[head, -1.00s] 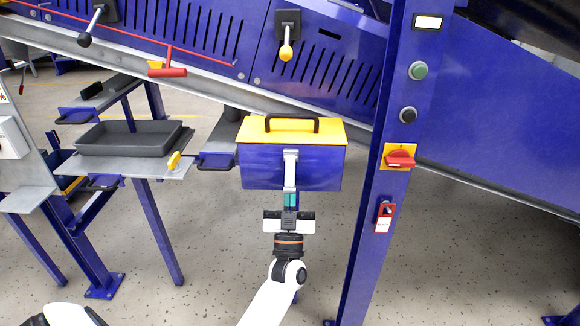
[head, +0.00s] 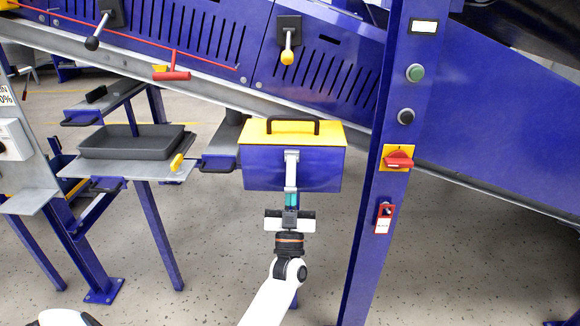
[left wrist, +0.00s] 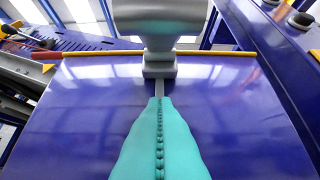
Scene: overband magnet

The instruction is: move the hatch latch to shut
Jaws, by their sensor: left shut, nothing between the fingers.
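The hatch is a blue box (head: 265,170) with a yellow lid (head: 255,131) and a black handle (head: 291,122) on top. Its grey latch (head: 291,170) hangs straight down the middle of the front face, and it shows large at the top of the left wrist view (left wrist: 160,65). My left gripper (head: 291,200) points up at the latch's lower end from below. Its teal fingers are together with nothing between them, and they also show in the left wrist view (left wrist: 160,135). I cannot tell whether the fingertips touch the latch. My right gripper is not in view.
A blue post (head: 367,235) with buttons and a red switch (head: 398,159) stands close right of the box. A grey shelf (head: 142,170) with a dark tray (head: 98,147) is at left. The sloping conveyor frame (head: 210,86) runs behind. The floor below the box is open.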

